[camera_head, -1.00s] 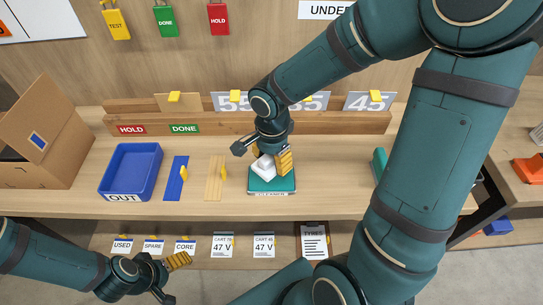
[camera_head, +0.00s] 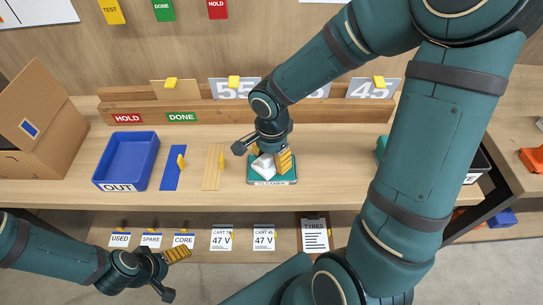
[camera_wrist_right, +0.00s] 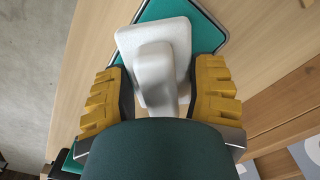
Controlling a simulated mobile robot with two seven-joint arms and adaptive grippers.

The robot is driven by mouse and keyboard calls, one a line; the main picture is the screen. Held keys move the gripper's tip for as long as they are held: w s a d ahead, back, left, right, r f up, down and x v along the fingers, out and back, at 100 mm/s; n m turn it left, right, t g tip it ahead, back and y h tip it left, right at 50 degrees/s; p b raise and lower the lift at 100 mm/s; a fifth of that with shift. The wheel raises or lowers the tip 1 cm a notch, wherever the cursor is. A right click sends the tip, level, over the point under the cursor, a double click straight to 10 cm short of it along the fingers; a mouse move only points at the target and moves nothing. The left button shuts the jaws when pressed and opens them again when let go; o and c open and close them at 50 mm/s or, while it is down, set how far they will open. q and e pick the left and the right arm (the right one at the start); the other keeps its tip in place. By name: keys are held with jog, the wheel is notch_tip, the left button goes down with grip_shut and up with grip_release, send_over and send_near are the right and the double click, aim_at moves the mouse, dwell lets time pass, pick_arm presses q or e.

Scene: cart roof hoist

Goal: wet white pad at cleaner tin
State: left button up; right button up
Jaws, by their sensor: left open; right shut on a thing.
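The white pad (camera_head: 264,164) is in my right gripper (camera_head: 271,159), over the green cleaner tin (camera_head: 272,180) on the bench. In the right wrist view, the yellow fingers of the right gripper (camera_wrist_right: 160,95) sit on either side of the pad's white grip, and the pad (camera_wrist_right: 180,38) lies flat over the green top of the tin (camera_wrist_right: 215,45). Whether the pad touches the tin's surface I cannot tell. My left gripper (camera_head: 172,272) is open and empty at the lower left, in front of the lower shelf.
A blue OUT tray (camera_head: 127,187), a blue strip (camera_head: 172,168) and a wooden strip (camera_head: 212,167) lie left of the tin. A cardboard box (camera_head: 40,125) stands far left. A rail (camera_head: 225,112) with number plates runs behind. Cards hang along the lower shelf.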

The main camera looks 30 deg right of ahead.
jog(key=shift+f+b, duration=0.5)
jog(key=shift+b, duration=0.05)
dwell(0.7)
jog(key=shift+b, duration=0.35)
dwell(1.7)
jog(key=shift+r+p, duration=2.2)
jog(key=shift+r, duration=1.3)
